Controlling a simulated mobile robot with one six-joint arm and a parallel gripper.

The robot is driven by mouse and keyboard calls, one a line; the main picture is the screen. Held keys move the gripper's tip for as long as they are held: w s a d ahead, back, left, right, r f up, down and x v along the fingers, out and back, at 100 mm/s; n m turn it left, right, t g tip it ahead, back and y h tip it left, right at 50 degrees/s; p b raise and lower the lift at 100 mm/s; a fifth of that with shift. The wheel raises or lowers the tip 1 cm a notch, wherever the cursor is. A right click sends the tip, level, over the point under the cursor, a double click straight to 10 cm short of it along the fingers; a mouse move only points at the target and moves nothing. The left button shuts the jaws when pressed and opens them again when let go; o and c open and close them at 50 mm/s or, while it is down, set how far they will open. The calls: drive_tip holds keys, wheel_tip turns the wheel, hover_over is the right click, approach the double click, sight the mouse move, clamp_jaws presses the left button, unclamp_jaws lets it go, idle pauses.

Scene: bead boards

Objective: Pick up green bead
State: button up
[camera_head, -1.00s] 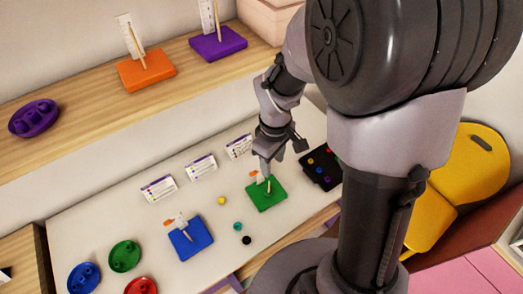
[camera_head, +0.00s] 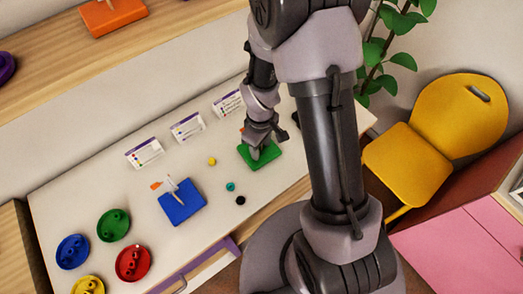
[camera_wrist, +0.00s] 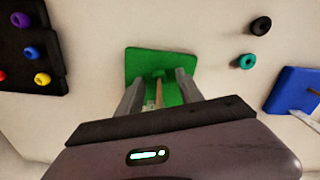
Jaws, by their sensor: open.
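A teal-green bead (camera_head: 231,187) lies on the white table to the right of the blue board, close to a black bead (camera_head: 240,200). In the wrist view the teal-green bead (camera_wrist: 247,61) is to the right of my fingers, with the black bead (camera_wrist: 261,26) above it. My gripper (camera_head: 256,152) is over the green board (camera_head: 271,155), apart from the bead. In the wrist view my open gripper (camera_wrist: 160,77) has its fingers on either side of the board's wooden peg (camera_wrist: 158,92). I see no bead between the fingers; the peg's base is partly hidden.
The blue board (camera_head: 182,205) with its upright peg stands left of the bead. A yellow bead (camera_head: 212,161) lies behind it. A black tray (camera_wrist: 28,60) holds several coloured beads. Round green (camera_head: 113,226) and red (camera_head: 133,263) dishes stand at front left. Cards (camera_head: 187,127) line the back.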

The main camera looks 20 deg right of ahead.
clamp_jaws()
wheel_tip(320, 180, up, 10)
drive_tip(key=p, duration=0.3)
drive_tip(key=shift+r, duration=0.1)
drive_tip(key=shift+r+p, duration=0.65)
drive_tip(key=shift+p, duration=0.1)
